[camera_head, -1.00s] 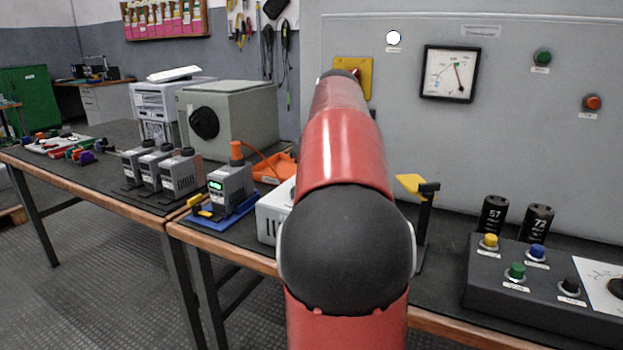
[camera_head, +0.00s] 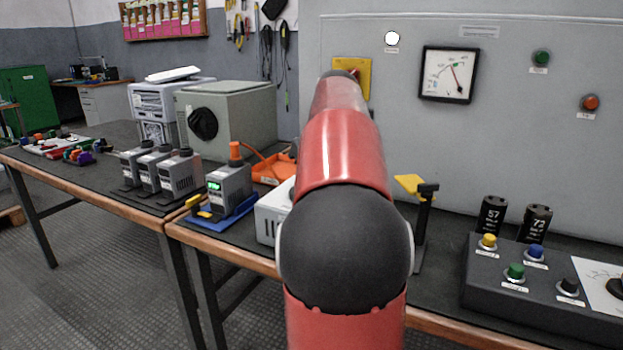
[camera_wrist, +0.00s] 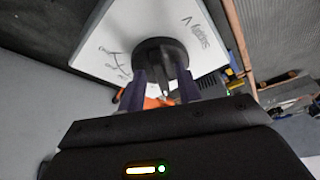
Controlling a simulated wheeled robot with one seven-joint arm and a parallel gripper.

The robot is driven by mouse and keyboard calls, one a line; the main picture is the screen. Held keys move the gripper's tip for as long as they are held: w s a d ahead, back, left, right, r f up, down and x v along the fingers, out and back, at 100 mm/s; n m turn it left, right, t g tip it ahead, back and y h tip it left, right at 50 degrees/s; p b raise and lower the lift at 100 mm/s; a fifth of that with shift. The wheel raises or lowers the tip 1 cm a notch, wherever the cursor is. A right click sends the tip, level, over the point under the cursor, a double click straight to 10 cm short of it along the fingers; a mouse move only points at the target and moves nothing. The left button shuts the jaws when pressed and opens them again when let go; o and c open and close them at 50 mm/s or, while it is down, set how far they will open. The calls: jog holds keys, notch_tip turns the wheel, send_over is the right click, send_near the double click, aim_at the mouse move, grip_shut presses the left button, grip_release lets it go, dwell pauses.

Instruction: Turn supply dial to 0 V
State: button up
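In the wrist view the black round dial (camera_wrist: 163,58) stands out from the white face of the supply box (camera_wrist: 117,35). The panel meter (camera_head: 449,75) has a red needle.
A yellow-topped black lever (camera_head: 425,205) stands right of my arm. Two black capacitors (camera_head: 492,215) and a button box (camera_head: 525,300) are further right. A grey drive on a blue base (camera_head: 230,190) and an orange tray (camera_head: 272,170) are to the left.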

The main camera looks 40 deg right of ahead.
jog(key=v, duration=0.7)
jog(key=shift+r, duration=0.4)
jog(key=shift+s+a, duration=0.1)
jog(key=shift+s, duration=0.05)
